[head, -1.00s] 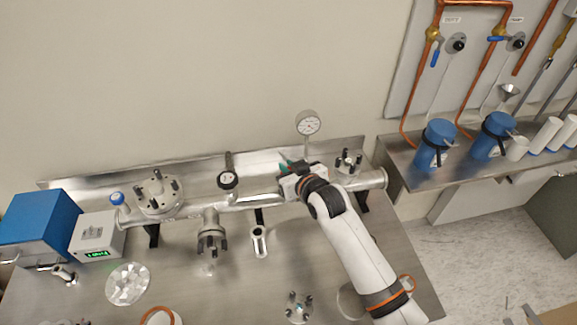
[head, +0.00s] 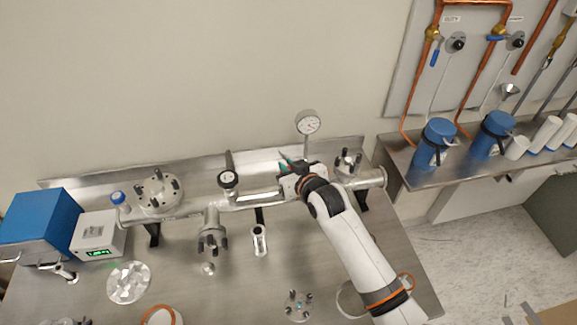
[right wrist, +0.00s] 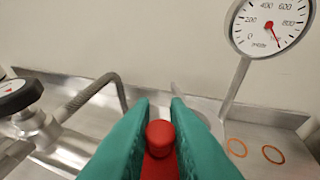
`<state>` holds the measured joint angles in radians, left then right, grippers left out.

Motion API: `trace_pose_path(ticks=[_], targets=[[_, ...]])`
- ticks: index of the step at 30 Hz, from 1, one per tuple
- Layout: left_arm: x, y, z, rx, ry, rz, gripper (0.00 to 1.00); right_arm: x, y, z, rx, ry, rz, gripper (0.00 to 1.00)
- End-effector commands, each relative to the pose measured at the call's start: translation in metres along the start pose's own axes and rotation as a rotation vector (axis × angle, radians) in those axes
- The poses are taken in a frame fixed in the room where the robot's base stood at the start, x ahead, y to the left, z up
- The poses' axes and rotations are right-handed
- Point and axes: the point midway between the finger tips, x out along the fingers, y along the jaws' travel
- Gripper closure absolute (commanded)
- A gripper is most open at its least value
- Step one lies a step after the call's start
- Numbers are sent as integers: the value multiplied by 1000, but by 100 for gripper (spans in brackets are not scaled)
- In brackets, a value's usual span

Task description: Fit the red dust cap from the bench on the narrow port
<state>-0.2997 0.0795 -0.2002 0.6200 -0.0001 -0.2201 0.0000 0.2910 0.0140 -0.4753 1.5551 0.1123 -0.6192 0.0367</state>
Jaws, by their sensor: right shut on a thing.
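My right gripper (head: 288,163) is over the back of the steel bench, by the right part of the metal pipe manifold (head: 180,210). In the right wrist view its green fingers (right wrist: 159,120) are shut on the red dust cap (right wrist: 160,135), whose round top shows between them. The cap is held above the bench and cannot be made out in the head view. Several ports show on the manifold; I cannot tell for certain which is the narrow port, and the arm hides part of the pipe. My left gripper is not in view.
A dial gauge (head: 307,122) stands close behind my right gripper. A black-capped valve (head: 228,180) is to its left. Two orange rings (right wrist: 273,154) lie on the bench at right in the wrist view. A blue box (head: 38,225) stands far left.

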Motion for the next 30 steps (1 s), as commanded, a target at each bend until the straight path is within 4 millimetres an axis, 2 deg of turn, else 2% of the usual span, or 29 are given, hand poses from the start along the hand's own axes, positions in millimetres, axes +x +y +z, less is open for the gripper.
trace_pose_path(ticks=[30], targets=[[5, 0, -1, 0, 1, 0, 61, 4, 0, -9, 0, 1, 0, 100]])
